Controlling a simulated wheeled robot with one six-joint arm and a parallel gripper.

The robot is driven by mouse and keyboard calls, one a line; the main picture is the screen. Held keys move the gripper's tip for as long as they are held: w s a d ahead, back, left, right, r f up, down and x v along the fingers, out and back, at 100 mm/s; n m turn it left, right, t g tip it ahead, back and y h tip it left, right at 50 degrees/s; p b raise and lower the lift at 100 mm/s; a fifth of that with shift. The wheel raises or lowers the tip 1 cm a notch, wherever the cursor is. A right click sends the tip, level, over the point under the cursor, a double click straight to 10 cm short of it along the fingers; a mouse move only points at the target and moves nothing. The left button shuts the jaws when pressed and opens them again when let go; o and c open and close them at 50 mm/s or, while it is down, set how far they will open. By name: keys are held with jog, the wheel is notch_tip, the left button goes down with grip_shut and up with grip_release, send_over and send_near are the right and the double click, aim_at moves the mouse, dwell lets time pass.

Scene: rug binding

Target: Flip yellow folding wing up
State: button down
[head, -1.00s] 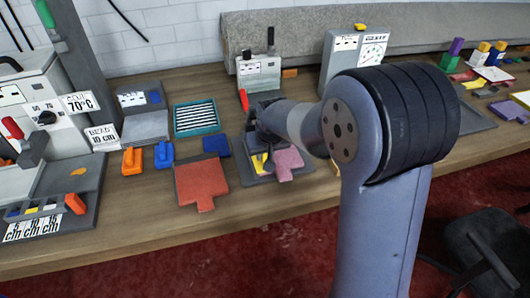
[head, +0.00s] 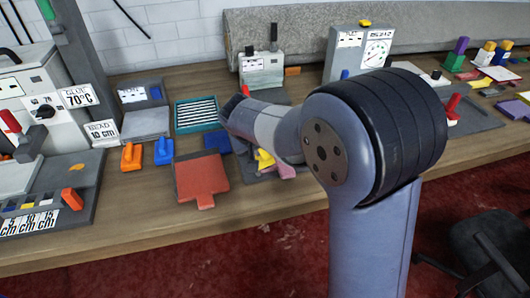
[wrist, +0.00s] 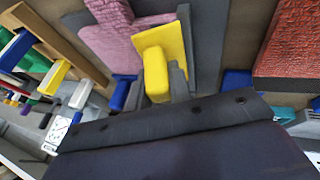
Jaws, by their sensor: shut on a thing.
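The yellow folding wing (head: 264,158) shows just below my wrist in the head view, partly covered by my arm. In the wrist view the yellow wing (wrist: 166,42) stands out as a flat plate with a thicker yellow block at its near end. My gripper (wrist: 158,78) has a grey finger on either side of that block and is shut on it. A pink textured piece (wrist: 118,28) lies beside the wing on a grey base plate (wrist: 208,40). In the head view my gripper is hidden by my arm, and the wing's exact angle is unclear.
A red textured piece (head: 200,178) lies left of the wing, with a blue piece (head: 217,142) behind it. Orange (head: 131,156) and blue (head: 163,151) clamps stand further left. A grey machine (head: 262,69) stands behind. The wooden table's front strip is clear.

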jog(key=h+b, duration=0.1)
jog(key=a+t+h+b, duration=0.1)
jog(key=a+n+h+b, duration=0.1)
jog(key=h+b, duration=0.1)
jog(key=shift+s+a+f+t, duration=0.15)
jog(key=shift+s+t, duration=0.15)
jog(key=shift+s+a+f+n+t+h+b, duration=0.15)
jog(key=shift+a+n+t+h+b, duration=0.3)
jog(key=shift+h+b, duration=0.6)
jog(key=shift+s+a+f+n+t+h+b, duration=0.1)
jog(key=shift+a+n+t+h+b, duration=0.1)
jog(key=shift+a+t+h+b, duration=0.45)
jog(key=shift+s+a+f+n+t+h+b, duration=0.15)
jog(key=shift+h+b, duration=0.1)
jog(key=shift+h, duration=0.75)
jog(key=shift+r, duration=0.1)
jog(key=c, duration=1.3)
grip_release()
jog(key=v, duration=1)
jog(key=shift+s+a, duration=0.2)
jog(key=shift+a, duration=0.1)
